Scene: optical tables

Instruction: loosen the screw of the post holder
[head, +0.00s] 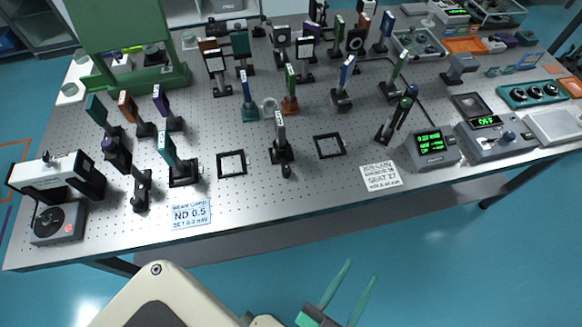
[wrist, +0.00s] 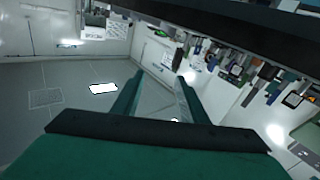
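Several post holders stand on the optical table (head: 250,205). One post holder (head: 281,152) stands near the front middle, between two black square outlines, with a dark knob-like screw (head: 286,170) at its front. Another dark post holder (head: 141,192) stands at the front left. I cannot tell from the pictures which one the task means. My gripper (head: 361,270) is in front of the table's front edge, apart from every post holder. Its two green fingers are spread with nothing between them; they also show apart in the wrist view (wrist: 160,78).
A card marked ND 0.5 (head: 191,214) and a card marked SEAT 27 (head: 380,176) lie near the front edge. Meters with green displays (head: 432,147) stand at the right. A white instrument (head: 57,178) stands at the left. Blue floor in front is clear.

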